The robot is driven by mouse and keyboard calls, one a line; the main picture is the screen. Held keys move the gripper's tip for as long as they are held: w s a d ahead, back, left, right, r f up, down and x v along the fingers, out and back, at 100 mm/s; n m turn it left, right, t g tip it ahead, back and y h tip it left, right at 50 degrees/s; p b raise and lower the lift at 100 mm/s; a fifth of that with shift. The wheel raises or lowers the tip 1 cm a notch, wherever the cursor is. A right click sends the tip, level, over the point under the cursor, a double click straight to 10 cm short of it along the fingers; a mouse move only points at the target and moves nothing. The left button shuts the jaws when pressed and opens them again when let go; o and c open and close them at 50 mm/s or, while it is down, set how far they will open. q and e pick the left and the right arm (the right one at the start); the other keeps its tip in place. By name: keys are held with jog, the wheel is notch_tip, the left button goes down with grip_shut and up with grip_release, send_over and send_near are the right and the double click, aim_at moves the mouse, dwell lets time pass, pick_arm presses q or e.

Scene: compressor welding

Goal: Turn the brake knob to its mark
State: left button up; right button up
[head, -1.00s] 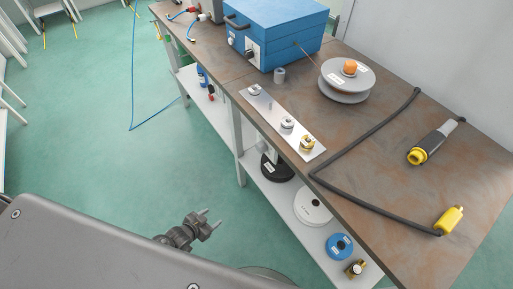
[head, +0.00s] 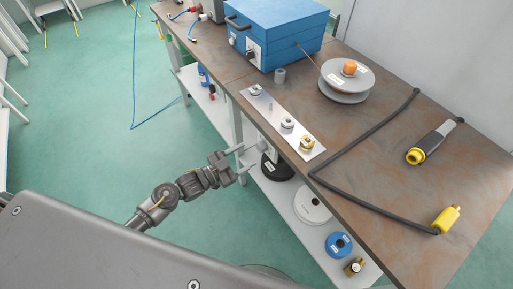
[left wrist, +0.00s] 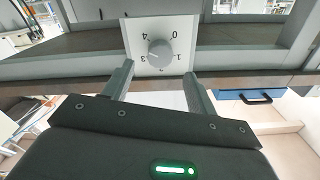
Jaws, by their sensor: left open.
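A round grey knob (left wrist: 159,53) sits on a white plate (left wrist: 134,29) with digits 0 to 4 around it, in the left wrist view. The digits appear upside down. A pale line on the knob points left, between the 3 and the 4. My left gripper (left wrist: 158,82) is open and empty, with its fingers short of the knob and to either side. In the head view my left gripper (head: 256,158) is beside the bench's front edge, below the top. The dial cannot be made out there. My right gripper is not in view.
The bench (head: 385,160) carries a blue box (head: 285,30), a grey spool with an orange hub (head: 345,80), a metal strip with fittings (head: 270,108), a black cable (head: 350,195) and a yellow-tipped torch (head: 430,145). Reels lie on the lower shelf (head: 290,195).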

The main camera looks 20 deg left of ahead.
aim_at(258, 148)
pick_arm(q)
jog(key=x, duration=0.4)
jog(key=shift+w, duration=0.1)
jog(key=shift+w+d, duration=0.45)
jog(key=shift+w, duration=0.05)
jog(key=shift+c, duration=0.4)
jog(key=c, duration=0.9)
jog(key=shift+p, duration=0.3)
